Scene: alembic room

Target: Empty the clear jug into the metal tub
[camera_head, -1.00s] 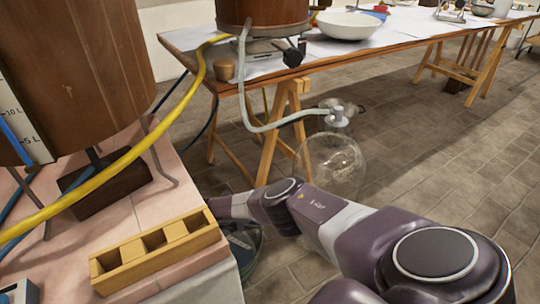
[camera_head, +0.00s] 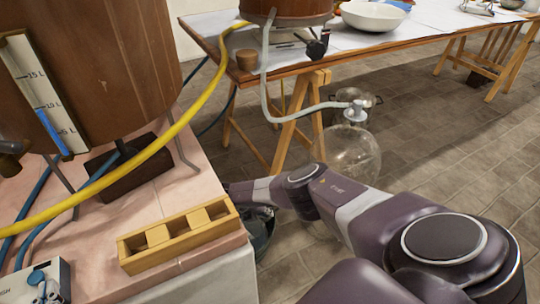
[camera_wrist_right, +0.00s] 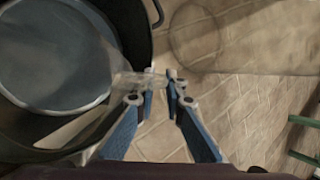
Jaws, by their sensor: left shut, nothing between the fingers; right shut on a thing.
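In the right wrist view, a large dark tub (camera_wrist_right: 134,30) with a loop handle fills the left side. A pale blue-grey round surface (camera_wrist_right: 50,58) shows inside its rim; I cannot tell whether it is liquid or a base. My right gripper (camera_wrist_right: 162,78) is beside the tub's rim, shut on a faint clear part (camera_wrist_right: 143,79), apparently of the clear jug. Most of the jug is too transparent to make out, and its tilt is unclear. In the head view, my right arm reaches behind the bench end and hides its gripper; a dark glassy shape (camera_head: 262,228) shows below it. My left gripper is not in view.
A pink-tiled bench (camera_head: 120,215) with a wooden rack (camera_head: 180,236) and wooden vat (camera_head: 110,60) stands left. A glass carboy (camera_head: 350,155) with a hose stands on the floor beyond my right arm, near a trestle table (camera_head: 310,55). Open floor lies to the right.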

